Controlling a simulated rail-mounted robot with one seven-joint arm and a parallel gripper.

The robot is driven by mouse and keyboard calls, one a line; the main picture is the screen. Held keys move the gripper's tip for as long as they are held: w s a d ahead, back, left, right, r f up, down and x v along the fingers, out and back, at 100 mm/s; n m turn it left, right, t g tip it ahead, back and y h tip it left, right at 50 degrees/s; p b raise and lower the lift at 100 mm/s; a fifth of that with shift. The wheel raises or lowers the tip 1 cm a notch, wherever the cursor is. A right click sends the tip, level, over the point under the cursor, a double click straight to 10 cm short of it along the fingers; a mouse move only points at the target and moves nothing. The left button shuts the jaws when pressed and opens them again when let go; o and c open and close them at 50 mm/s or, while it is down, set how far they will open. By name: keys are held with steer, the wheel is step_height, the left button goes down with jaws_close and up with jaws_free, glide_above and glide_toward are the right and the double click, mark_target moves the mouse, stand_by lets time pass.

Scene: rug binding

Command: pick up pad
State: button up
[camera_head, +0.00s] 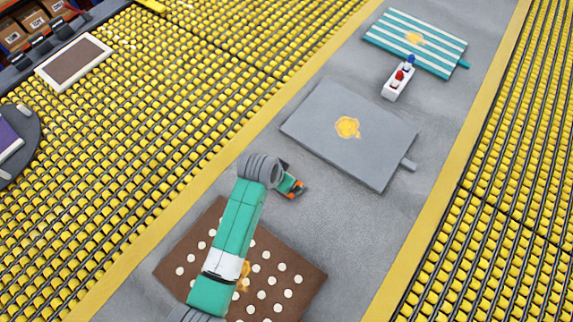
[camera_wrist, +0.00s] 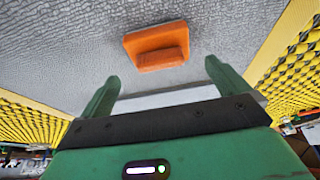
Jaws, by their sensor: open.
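The pad (camera_wrist: 157,42) is a small orange block with a raised bar-like grip, lying on the grey surface. In the wrist view it sits just beyond the open fingertips of my gripper (camera_wrist: 160,74), roughly centred between them, with a gap to each. In the head view my gripper (camera_head: 288,182) is over the grey strip, between the brown and grey rugs. Orange parts show right at its end there, and the arm and gripper partly cover that spot. Nothing is held between the fingers.
A brown rug with white dots (camera_head: 300,272) lies under my arm. A grey rug (camera_head: 375,160) with a yellow stain lies beyond, then a white holder (camera_head: 392,90) with red and blue tops and a striped rug (camera_head: 450,55). Yellow roller beds (camera_head: 170,130) flank the strip.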

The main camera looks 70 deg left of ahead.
steer(key=b+x, duration=0.1)
steer(key=x, duration=0.5)
steer(key=shift+w+a+f, duration=0.1)
steer(key=shift+w+f, duration=0.05)
steer(key=shift+f, duration=0.05)
steer(key=shift+c, duration=0.4)
steer(key=c, duration=1)
steer(key=shift+r, duration=0.2)
steer(key=shift+r, duration=0.3)
steer(key=v, duration=0.3)
steer(key=shift+w+p, duration=0.2)
steer(key=shift+p, duration=0.15)
steer(key=s+d, duration=0.3)
steer(key=s+d+r+p, duration=0.1)
steer(key=s+d, duration=0.6)
steer(key=s, duration=0.1)
steer(key=shift+d+r, duration=0.15)
steer(key=shift+d, duration=0.2)
